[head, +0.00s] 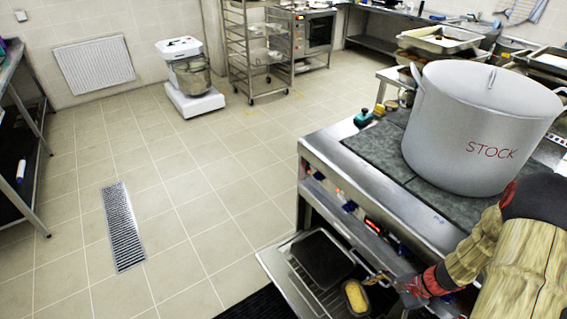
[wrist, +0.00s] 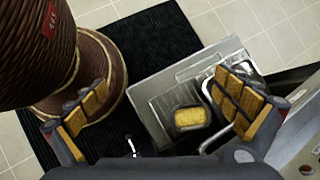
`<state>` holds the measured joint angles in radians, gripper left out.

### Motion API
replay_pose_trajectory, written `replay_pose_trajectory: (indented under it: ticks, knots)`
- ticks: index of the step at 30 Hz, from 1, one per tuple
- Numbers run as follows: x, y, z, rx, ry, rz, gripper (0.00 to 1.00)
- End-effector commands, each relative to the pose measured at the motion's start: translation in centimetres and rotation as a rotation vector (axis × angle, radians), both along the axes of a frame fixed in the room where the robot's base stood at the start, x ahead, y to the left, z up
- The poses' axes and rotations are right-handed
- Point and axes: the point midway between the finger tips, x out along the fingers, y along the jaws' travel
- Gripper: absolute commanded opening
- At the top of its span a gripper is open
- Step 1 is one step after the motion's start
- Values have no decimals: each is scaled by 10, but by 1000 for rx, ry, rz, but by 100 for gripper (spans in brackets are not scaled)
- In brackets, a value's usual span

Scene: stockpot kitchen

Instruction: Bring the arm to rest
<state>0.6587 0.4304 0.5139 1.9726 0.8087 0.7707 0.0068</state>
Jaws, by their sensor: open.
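My gripper (head: 378,279) is at the lower right of the head view, in front of the stove and near the open oven. My arm reaches down to it from the right edge. In the wrist view my gripper (wrist: 163,106) has its two padded fingers wide apart, with nothing held between them. A small tin of yellow food (head: 356,297) is on the oven rack beside a dark tray (head: 320,258). The tin also shows in the wrist view (wrist: 190,117), below and between the fingers, apart from them.
The oven door (wrist: 155,122) hangs open by a black mat (wrist: 150,45). A large stockpot (head: 480,125) marked STOCK stands on the stove top (head: 385,150). A mixer (head: 188,80) and a rack trolley (head: 258,50) stand at the back.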

Motion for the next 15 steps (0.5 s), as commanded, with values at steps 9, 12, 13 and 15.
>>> replay_pose_trajectory:
  ticks: [9,12,13,15]
  knots:
    - [-21,19,111,-159,-119,413,100]
    - [-29,23,140,-218,-153,527,100]
    - [-32,24,149,-236,-162,560,100]
    - [-38,27,168,-279,-184,636,100]
